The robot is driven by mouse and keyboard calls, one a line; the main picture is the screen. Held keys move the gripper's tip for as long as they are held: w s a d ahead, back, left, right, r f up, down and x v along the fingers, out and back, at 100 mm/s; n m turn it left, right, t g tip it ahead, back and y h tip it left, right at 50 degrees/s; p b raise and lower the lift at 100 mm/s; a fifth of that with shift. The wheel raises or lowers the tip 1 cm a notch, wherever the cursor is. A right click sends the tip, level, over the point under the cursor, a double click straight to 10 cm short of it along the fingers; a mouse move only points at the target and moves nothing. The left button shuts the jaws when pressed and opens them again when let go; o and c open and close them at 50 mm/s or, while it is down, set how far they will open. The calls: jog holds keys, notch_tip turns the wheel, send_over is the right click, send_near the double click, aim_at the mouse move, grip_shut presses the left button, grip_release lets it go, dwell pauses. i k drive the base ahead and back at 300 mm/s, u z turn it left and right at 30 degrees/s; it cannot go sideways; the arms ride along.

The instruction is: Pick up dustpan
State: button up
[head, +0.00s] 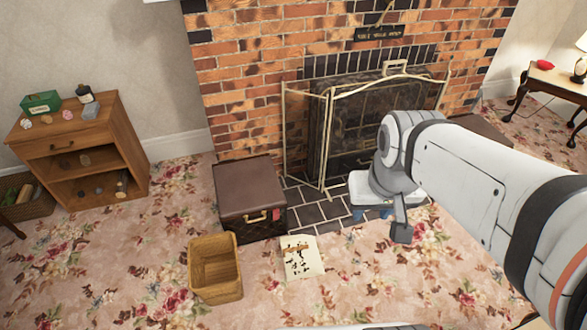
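My gripper (389,220) hangs at the end of my white arm, low in front of the fireplace and over the edge of the dark hearth tiles. One dark grey finger-like part points down toward the floral carpet. A small blue patch shows beside it, and I cannot tell what it belongs to. The rest of the gripper is hidden by my arm, so I cannot tell whether it is open or holds anything. I cannot make out a dustpan in this view. The carpet behind my arm is hidden.
A brown chest (250,190), a wicker basket (215,270) and a paper with dark markings (301,257) are left of my gripper. A gold-framed screen (322,125) stands before the fireplace. A wooden cabinet (80,150) is far left. Carpet at front is clear.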

aim_at(310, 253)
jog(key=z, duration=0.05)
jog(key=i, duration=1)
jog(key=u, duration=0.05)
